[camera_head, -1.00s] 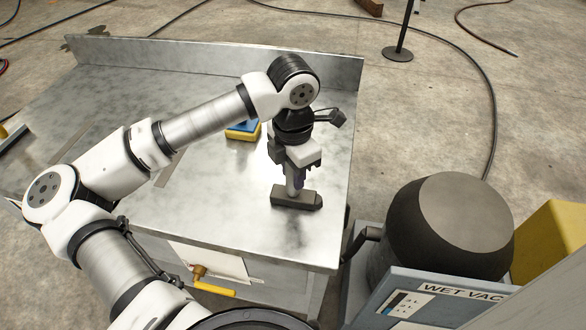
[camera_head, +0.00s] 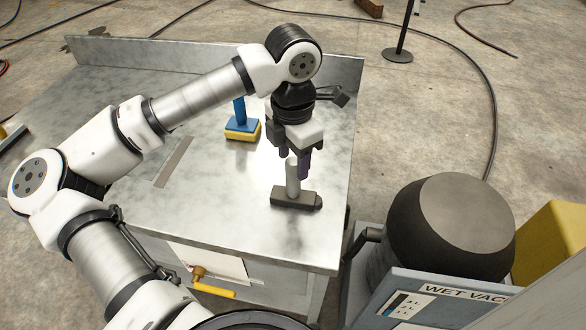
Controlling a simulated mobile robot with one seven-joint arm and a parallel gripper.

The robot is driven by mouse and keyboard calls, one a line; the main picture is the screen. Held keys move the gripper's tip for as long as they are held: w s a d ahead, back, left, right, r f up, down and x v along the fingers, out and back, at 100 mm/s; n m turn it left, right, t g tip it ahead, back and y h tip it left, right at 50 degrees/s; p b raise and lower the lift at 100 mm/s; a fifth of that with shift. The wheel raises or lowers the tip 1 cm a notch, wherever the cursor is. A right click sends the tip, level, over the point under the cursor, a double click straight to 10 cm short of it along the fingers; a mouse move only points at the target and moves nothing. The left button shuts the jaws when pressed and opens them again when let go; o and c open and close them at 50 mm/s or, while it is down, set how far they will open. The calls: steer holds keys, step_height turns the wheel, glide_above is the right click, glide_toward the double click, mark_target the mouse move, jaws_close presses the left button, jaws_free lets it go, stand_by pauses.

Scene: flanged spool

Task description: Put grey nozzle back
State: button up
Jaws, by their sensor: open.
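The grey nozzle (camera_head: 293,197) stands on the metal table near its front right, with a dark flat base and a lighter upright neck. My gripper (camera_head: 293,165) is open just above it, pointing down. Its fingers are around or beside the top of the neck; I cannot tell whether they touch it. The far side of the neck's top is partly hidden by the fingers.
A blue and yellow sponge-like block with a blue handle (camera_head: 242,128) stands behind left of the nozzle. A flat grey strip (camera_head: 174,162) lies further left. The wet vac (camera_head: 440,240) stands on the floor right of the table. The table's right edge is close.

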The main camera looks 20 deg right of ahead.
step_height(320, 180, up, 8)
steer(key=shift+f+b, duration=0.1)
steer(key=shift+b, duration=0.2)
